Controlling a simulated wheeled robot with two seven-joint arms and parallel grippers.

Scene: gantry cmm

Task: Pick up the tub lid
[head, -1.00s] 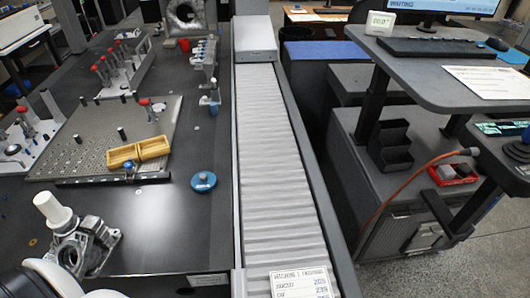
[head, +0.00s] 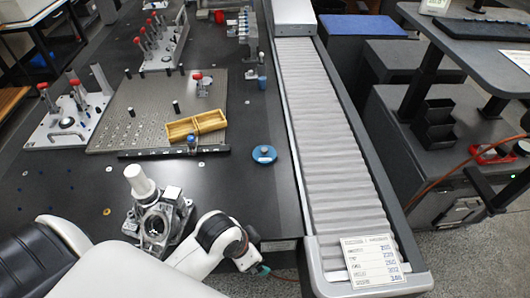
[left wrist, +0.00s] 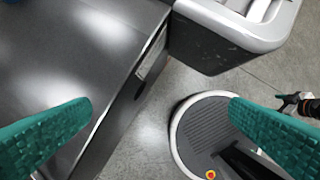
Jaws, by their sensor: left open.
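The tub lid appears to be the round blue disc with a small knob (head: 264,154), lying flat on the dark table left of the conveyor in the head view. My left gripper (head: 262,270) is near the table's front edge, well in front of the lid, with nothing between its fingers. In the left wrist view its two teal fingers (left wrist: 160,105) are wide apart over the table edge and floor. The lid does not show in that view. My right gripper is not clearly seen in either view.
A grey metal casting with a white cylinder (head: 142,186) stands close to my left arm. A yellow two-part tray (head: 196,126) sits on the perforated plate (head: 140,115). The ribbed conveyor (head: 325,130) runs along the right. The table around the lid is clear.

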